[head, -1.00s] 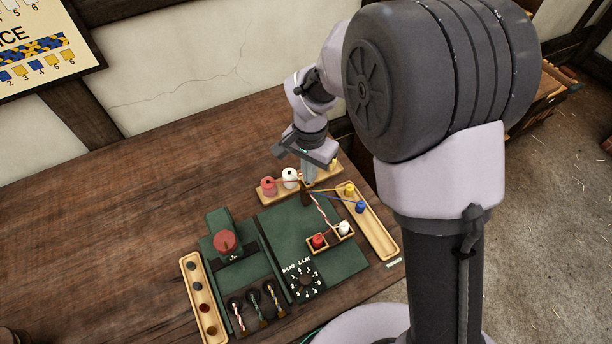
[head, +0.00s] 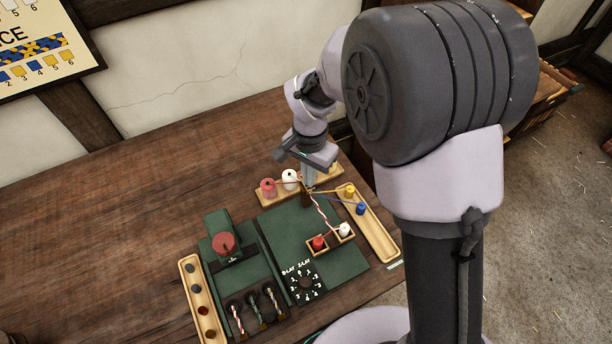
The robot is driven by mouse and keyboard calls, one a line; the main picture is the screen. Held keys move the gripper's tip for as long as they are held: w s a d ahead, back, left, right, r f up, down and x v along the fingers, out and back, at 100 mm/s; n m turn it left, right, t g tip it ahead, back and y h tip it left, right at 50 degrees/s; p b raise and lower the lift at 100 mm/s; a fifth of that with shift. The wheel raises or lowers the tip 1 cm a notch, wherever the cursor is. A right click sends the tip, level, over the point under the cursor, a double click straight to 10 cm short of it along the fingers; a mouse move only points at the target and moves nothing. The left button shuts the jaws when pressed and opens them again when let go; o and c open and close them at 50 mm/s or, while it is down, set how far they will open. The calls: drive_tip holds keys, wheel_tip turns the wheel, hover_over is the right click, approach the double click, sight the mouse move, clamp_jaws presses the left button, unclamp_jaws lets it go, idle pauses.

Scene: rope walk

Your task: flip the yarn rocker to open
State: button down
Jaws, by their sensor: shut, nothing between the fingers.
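My gripper (head: 309,184) points down over the back of the green machine panel (head: 330,263). Its narrow fingers look shut and empty. The tips are close to a dark brown upright piece (head: 306,198) where the coloured yarns meet; I cannot tell whether they touch it. No part is clearly readable as the yarn rocker at this size, and the gripper hides some of the area behind its fingers. A black dial (head: 306,285) with white markings sits at the panel's front.
Red (head: 268,188) and white (head: 290,179) spools stand on the back wooden tray. Yellow (head: 349,191) and blue (head: 361,208) spools stand on the right tray (head: 378,238). A red knob (head: 224,243) rises at left. Bare table lies farther left.

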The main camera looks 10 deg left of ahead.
wheel_tip(320, 180, up, 7)
drive_tip(key=p, duration=0.5)
drive_tip(key=shift+r, duration=0.2)
drive_tip(key=s+d+r+t+b, duration=0.1)
drive_tip(key=d+r+b, duration=0.2)
drive_tip(key=d+r, duration=0.25)
drive_tip(key=s+d+r+t+y+b, duration=0.1)
drive_tip(key=s+d+r+t+b, duration=0.1)
drive_tip(key=s+d, duration=0.3)
drive_tip(key=s+d+r+t+y+b, duration=0.1)
drive_tip(key=s+d+r+t+b, duration=0.1)
drive_tip(key=s+d, duration=0.4)
drive_tip(key=s+r+b, duration=0.1)
drive_tip(key=s, duration=0.4)
drive_tip(key=shift+s+d+t, duration=0.3)
drive_tip(key=shift+t, duration=0.1)
drive_tip(key=shift+a, duration=0.1)
